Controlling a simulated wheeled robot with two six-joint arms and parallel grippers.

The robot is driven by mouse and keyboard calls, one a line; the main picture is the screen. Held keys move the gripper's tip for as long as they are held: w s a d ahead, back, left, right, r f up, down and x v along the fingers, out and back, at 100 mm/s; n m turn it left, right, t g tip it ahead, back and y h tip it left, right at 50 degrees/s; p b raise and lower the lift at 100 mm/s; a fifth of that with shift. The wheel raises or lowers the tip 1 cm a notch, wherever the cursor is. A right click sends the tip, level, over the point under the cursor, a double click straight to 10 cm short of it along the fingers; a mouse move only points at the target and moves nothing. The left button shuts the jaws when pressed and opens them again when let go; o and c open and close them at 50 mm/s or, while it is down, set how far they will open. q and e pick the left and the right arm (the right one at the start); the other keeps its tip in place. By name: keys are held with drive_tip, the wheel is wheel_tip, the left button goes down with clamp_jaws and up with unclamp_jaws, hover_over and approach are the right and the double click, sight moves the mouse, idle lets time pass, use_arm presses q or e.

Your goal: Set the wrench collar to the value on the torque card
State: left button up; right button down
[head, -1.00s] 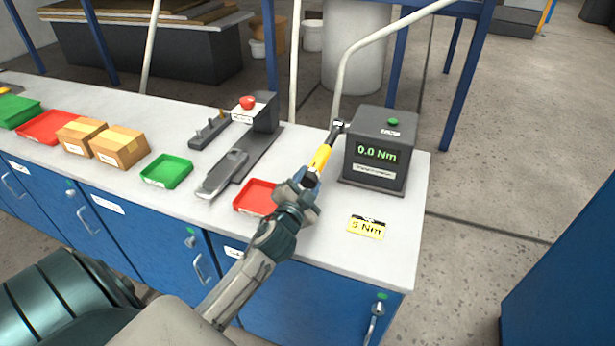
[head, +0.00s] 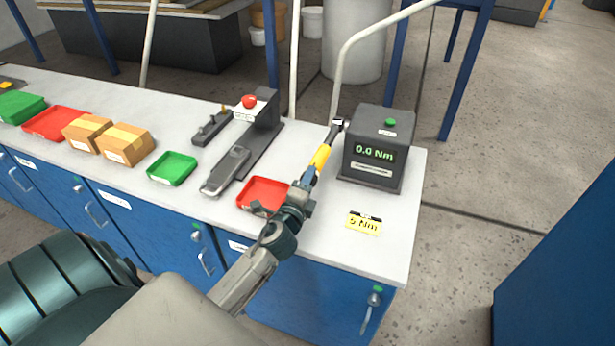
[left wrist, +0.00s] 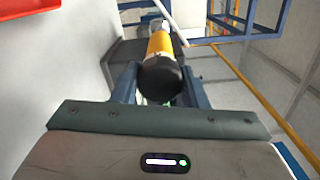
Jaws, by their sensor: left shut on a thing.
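The torque wrench (head: 320,158) has a yellow grip and a dark head end, which points up toward the tester. My left gripper (head: 309,178) is shut on its handle above the bench. In the left wrist view the wrench (left wrist: 161,62) sits between the two blue fingers, its black round end facing the camera. The collar and its setting cannot be read. The torque card (head: 364,222) is yellow, lies on the bench at the front right, and reads 5 Nm. The tester (head: 375,150) shows 0.0 Nm. My right gripper is not in view.
A red tray (head: 262,195) lies just left of my gripper. A grey fixture with a red button (head: 249,102), a green tray (head: 172,168) and cardboard boxes (head: 127,146) stand further left. The bench (head: 320,235) is clear around the card.

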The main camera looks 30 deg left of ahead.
use_arm(q)
drive_tip(key=m+p, duration=0.2)
drive_tip(key=m, duration=0.2)
drive_tip(key=shift+r+m, duration=0.1)
drive_tip(key=shift+m, duration=0.3)
drive_tip(key=m+p, duration=0.1)
drive_tip(key=m, duration=0.3)
drive_tip(key=shift+m+p, duration=0.3)
drive_tip(key=shift+p, duration=0.1)
drive_tip(key=m+p, duration=0.2)
drive_tip(key=m, duration=0.3)
drive_tip(key=shift+m+p, duration=0.6)
drive_tip(key=shift+m, duration=1.4)
drive_tip(key=o, duration=1)
drive_tip(key=shift+c, duration=0.2)
